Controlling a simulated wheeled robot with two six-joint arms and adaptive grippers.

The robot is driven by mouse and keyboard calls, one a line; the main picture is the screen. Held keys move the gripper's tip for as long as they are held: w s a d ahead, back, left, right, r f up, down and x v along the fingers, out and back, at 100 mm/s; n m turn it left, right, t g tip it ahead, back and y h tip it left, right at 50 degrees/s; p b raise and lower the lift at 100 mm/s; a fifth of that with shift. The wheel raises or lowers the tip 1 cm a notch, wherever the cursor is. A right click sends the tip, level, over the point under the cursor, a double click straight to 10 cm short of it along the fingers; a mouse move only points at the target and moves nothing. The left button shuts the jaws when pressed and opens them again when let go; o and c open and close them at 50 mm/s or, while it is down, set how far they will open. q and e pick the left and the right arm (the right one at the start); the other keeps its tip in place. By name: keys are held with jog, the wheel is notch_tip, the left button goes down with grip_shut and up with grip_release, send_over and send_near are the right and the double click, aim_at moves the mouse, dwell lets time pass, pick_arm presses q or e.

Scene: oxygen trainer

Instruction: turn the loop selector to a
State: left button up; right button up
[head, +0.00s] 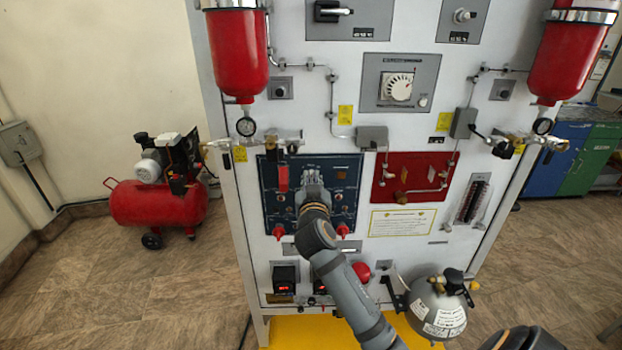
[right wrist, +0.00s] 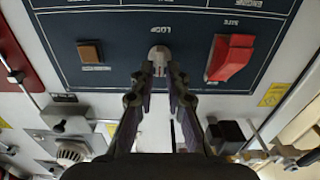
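The loop selector (right wrist: 159,54) is a small pale grey knob on the dark blue panel, under the LOOP label in the right wrist view. My right gripper (right wrist: 159,73) has its two fingertips on either side of the knob's grip, closed in on it with hardly any gap. In the head view my right gripper (head: 313,188) is in front of the blue panel (head: 349,165) and hides the selector. Which letter the selector points to is hidden or too small to read. My left gripper is not in view.
A red switch (right wrist: 231,56) and a brown square button (right wrist: 90,52) flank the selector in the right wrist view. Red knobs (head: 279,231) sit low on the blue panel. A red panel (head: 412,178) is to its right. A grey cylinder (head: 437,308) stands at the lower right.

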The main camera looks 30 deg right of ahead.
jog(key=shift+w+d+f, duration=0.1)
jog(key=shift+w, duration=0.05)
grip_shut()
jog(key=n+p, duration=0.2)
jog(key=n, duration=0.2)
jog(key=shift+n, duration=0.3)
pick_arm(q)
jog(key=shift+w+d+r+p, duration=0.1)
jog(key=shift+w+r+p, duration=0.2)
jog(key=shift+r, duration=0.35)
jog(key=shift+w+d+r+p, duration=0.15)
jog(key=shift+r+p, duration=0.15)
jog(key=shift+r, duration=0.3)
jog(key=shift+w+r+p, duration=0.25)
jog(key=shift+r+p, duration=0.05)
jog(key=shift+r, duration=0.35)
pick_arm(e)
jog(key=shift+w+a+f+n, duration=0.1)
jog(key=shift+a+n, duration=0.05)
jog(key=shift+n, duration=0.9)
jog(key=shift+w+a+n, duration=0.1)
jog(key=shift+n, duration=0.95)
jog(key=o, duration=0.5)
grip_release()
jog(key=shift+f, duration=0.1)
jog(key=shift+o, duration=0.2)
